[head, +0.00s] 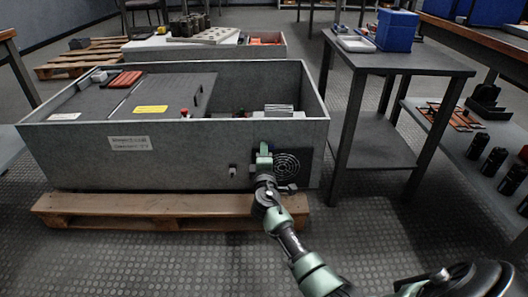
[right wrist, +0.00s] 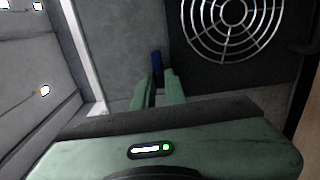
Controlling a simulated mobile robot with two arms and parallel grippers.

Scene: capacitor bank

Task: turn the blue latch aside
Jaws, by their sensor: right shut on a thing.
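The blue latch (right wrist: 157,62) shows in the right wrist view as a small upright dark blue piece beside the round fan grille (right wrist: 234,14). My right gripper (right wrist: 158,79) has its two green fingers closed on the latch, one on each side. In the head view my right gripper (head: 264,150) is at the front wall of the grey metal cabinet (head: 190,140), just left of the grille (head: 287,164). The latch is hidden behind the gripper there. My left gripper is not in view.
The cabinet lies open-topped on a wooden pallet (head: 100,207). A dark side table (head: 400,60) with a blue bin (head: 397,30) stands close to its right. A shelf with black cylinders (head: 478,146) is at far right. The floor in front is clear.

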